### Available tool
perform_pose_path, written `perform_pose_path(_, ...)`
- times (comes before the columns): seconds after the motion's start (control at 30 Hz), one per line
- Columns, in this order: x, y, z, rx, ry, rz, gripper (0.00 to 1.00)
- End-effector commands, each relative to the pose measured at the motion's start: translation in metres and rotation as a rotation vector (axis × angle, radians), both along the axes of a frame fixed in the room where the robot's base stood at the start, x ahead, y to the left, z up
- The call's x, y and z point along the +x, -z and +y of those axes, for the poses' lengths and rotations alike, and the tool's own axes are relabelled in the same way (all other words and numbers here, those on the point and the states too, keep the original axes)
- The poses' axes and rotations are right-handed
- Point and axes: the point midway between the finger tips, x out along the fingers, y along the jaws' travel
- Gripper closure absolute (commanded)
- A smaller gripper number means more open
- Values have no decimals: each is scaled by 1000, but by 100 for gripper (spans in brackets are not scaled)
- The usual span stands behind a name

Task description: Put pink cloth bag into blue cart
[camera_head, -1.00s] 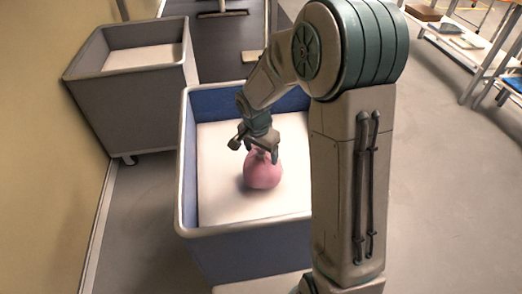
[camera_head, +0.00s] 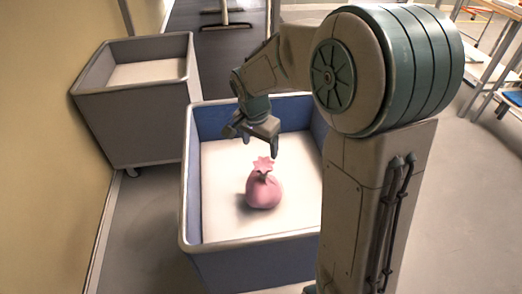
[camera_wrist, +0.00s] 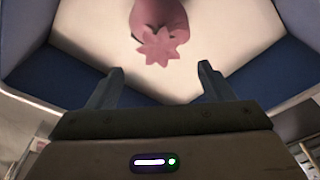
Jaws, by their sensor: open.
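The pink cloth bag (camera_head: 263,190) stands upright on the pale floor inside the blue cart (camera_head: 187,190), its gathered top pointing up. In the wrist view the bag (camera_wrist: 158,22) shows at the top middle, beyond my fingertips. My gripper (camera_head: 252,140) is above the bag, over the cart's far part. It is open and empty, with a clear gap between it and the bag. In the wrist view both fingers (camera_wrist: 160,78) are apart with nothing between them. My arm hides part of the cart's right side.
A grey cart (camera_head: 133,125) with a pale floor stands behind and left, beside the yellow wall (camera_head: 50,150). Shelving tables (camera_head: 495,60) stand at the far right. The grey floor (camera_head: 455,220) to the right of my arm is clear.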

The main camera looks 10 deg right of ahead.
Motion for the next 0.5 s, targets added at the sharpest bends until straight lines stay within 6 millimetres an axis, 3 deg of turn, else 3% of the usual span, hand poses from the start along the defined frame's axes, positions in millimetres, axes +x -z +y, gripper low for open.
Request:
perform_pose_path(0.13,-9,-11,-4,-3,-31,2,26)
perform_pose_path(0.23,-30,-20,-15,-13,-110,8,26)
perform_pose_path(0.5,-125,-41,-50,-18,-481,27,26)
